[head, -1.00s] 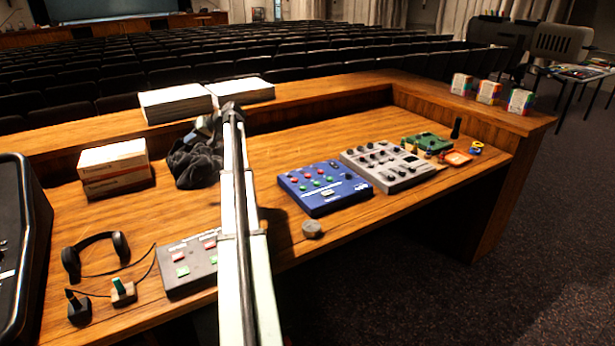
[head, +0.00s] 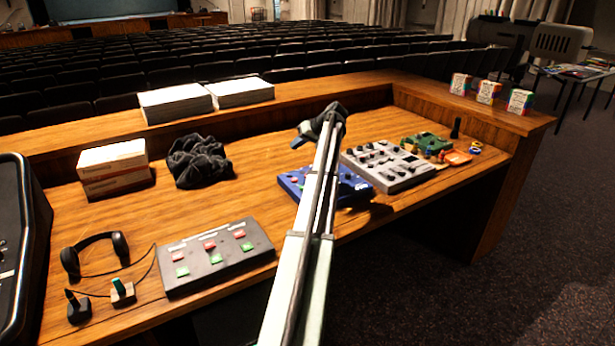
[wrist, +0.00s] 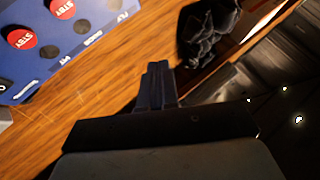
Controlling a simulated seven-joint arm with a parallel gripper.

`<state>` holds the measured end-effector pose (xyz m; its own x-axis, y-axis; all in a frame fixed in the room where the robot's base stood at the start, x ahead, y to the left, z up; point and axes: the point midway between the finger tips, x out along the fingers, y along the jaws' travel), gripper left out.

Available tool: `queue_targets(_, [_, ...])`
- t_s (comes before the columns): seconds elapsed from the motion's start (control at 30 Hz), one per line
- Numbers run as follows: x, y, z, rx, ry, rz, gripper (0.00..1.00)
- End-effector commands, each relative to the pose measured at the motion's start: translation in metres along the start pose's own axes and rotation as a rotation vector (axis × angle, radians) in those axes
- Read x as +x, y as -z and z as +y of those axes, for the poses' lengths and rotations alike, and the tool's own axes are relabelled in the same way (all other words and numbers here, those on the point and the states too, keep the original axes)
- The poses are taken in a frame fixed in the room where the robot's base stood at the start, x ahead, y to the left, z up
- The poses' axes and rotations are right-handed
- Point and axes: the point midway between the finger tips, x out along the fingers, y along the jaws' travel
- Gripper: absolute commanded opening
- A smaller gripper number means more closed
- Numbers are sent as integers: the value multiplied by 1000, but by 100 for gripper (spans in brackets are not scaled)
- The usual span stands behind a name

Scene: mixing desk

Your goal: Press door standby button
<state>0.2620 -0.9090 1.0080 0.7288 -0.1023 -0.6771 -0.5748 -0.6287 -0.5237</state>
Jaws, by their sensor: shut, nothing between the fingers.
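The blue button box (head: 292,183) sits mid-desk in the head view, partly hidden behind my arm. In the wrist view the blue box (wrist: 60,42) fills the upper left corner, with red round buttons marked STBY (wrist: 62,8) and (wrist: 22,39) and dark round spots beside them. White labels run along its edge; I cannot surely read which one says door. My gripper (wrist: 157,72) is shut and empty, apart from the box and to its right in the wrist view. In the head view my gripper (head: 302,137) is above the desk, behind the blue box.
A grey box with red and green buttons (head: 215,256) lies at front left. A grey mixer (head: 390,165) stands right of the blue box. A dark crumpled cloth (head: 198,162) lies behind left; paper stacks (head: 175,103) rest on the ledge. Bare desk lies between cloth and blue box.

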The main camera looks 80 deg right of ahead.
Motion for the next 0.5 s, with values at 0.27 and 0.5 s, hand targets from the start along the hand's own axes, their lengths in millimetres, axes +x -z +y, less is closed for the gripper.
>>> queue_targets(0.27, [-29, -15, 34, 9, -29, -7, 0])
queue_targets(0.5, [-32, -16, 36, 9, -31, -8, 0])
